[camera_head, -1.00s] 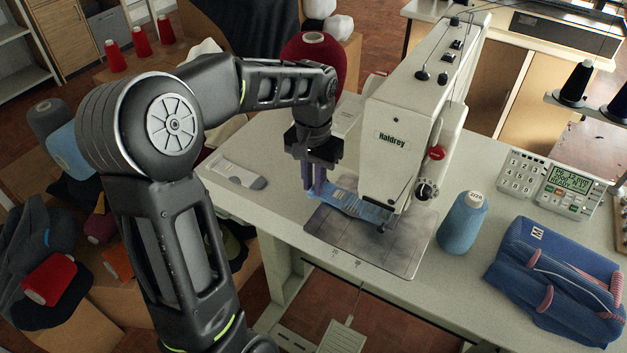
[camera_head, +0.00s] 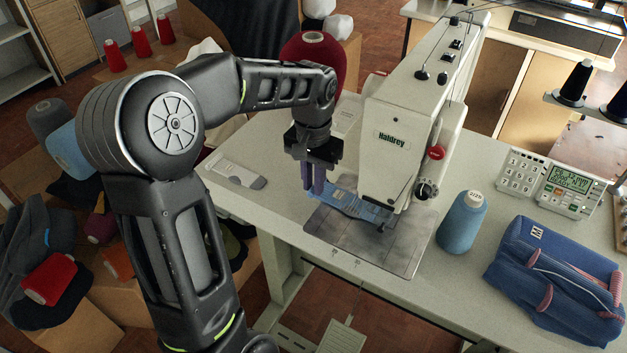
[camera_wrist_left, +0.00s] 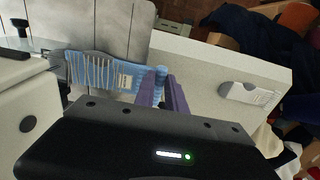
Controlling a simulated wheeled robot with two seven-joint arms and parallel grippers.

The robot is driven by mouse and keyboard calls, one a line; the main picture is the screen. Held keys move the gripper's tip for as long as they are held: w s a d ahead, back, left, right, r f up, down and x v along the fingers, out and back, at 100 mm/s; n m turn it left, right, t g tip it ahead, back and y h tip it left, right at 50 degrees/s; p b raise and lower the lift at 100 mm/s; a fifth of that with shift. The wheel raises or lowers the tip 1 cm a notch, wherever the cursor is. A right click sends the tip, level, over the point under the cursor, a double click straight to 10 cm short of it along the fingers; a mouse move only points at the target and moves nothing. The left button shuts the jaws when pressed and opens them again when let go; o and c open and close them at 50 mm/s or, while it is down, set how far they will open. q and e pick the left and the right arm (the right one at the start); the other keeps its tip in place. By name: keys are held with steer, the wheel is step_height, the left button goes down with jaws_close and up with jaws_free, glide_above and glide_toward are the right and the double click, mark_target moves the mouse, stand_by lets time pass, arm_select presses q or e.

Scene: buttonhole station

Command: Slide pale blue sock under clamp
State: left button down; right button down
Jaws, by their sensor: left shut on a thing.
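The pale blue sock (camera_head: 356,205) lies flat on the metal plate (camera_head: 340,243) of the white sewing machine (camera_head: 405,130). Its one end runs in beside the needle and clamp area (camera_head: 384,224); whether it is under the clamp is hard to see. In the left wrist view the purple fingers (camera_wrist_left: 163,92) pinch the edge of the striped blue sock (camera_wrist_left: 105,75), whose far end reaches the dark clamp part (camera_wrist_left: 55,60). My right gripper is not in view.
A blue thread cone (camera_head: 462,222) and a folded blue knit bundle (camera_head: 555,275) stand right of the machine. A grey and white sock (camera_head: 237,174) lies at the table's left edge. A keypad and display (camera_head: 568,190) sit at the back right.

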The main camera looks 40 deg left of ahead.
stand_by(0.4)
arm_select(q)
steer(key=c, duration=1.3)
jaws_free()
step_height(320, 180, up, 8)
steer(key=shift+f, duration=0.1)
